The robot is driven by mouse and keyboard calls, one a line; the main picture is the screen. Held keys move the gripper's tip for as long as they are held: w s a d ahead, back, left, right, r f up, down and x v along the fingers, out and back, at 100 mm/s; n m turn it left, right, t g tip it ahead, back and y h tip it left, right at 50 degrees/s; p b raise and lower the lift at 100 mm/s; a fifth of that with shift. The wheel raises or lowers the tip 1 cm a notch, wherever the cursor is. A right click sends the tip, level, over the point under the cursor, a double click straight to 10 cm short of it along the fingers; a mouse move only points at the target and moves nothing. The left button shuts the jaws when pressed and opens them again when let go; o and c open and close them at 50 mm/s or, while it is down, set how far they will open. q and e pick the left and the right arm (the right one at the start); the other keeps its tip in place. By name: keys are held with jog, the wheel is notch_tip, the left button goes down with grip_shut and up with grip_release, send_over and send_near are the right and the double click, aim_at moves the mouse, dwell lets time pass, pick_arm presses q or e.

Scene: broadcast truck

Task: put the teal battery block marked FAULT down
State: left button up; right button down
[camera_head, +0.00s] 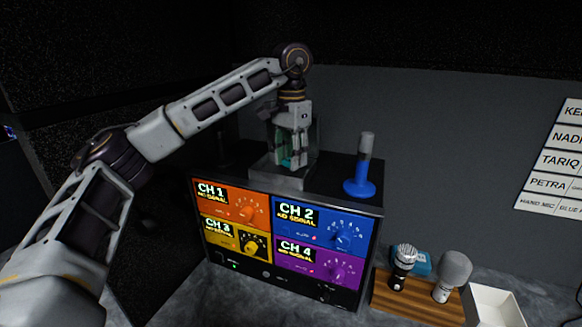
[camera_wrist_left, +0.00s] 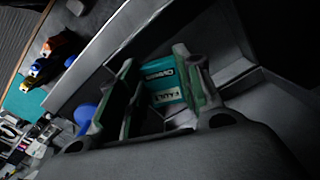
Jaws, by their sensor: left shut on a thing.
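The teal battery block (camera_wrist_left: 165,84) carries a pale FAULT label and sits between the fingers of my left gripper (camera_wrist_left: 155,62) in the left wrist view. In the head view my left gripper (camera_head: 291,155) points down above the grey box-like base (camera_head: 283,182) on top of the monitor console. The fingers are shut on the block, and only a little teal of it (camera_head: 285,158) shows there. Clear panels around the gripper partly veil it. I cannot tell whether the block touches the base. My right gripper is in neither view.
The monitor console (camera_head: 283,283) has four coloured channel panels. A blue-based stand (camera_head: 359,187) with a grey top is right of the gripper. A wooden board (camera_head: 413,303) with two microphones, a teal item (camera_head: 419,263) and a white tray (camera_head: 494,305) are lower right.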

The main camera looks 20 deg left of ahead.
pick_arm(q)
jog(key=shift+f, duration=1.55)
jog(key=shift+f, duration=0.15)
jog(key=o, duration=0.8)
notch_tip(320, 180, up, 7)
jog(key=shift+r+p, duration=0.2)
jog(key=shift+p, duration=0.2)
jog(key=shift+r+p, duration=0.65)
jog(key=shift+r, duration=1.75)
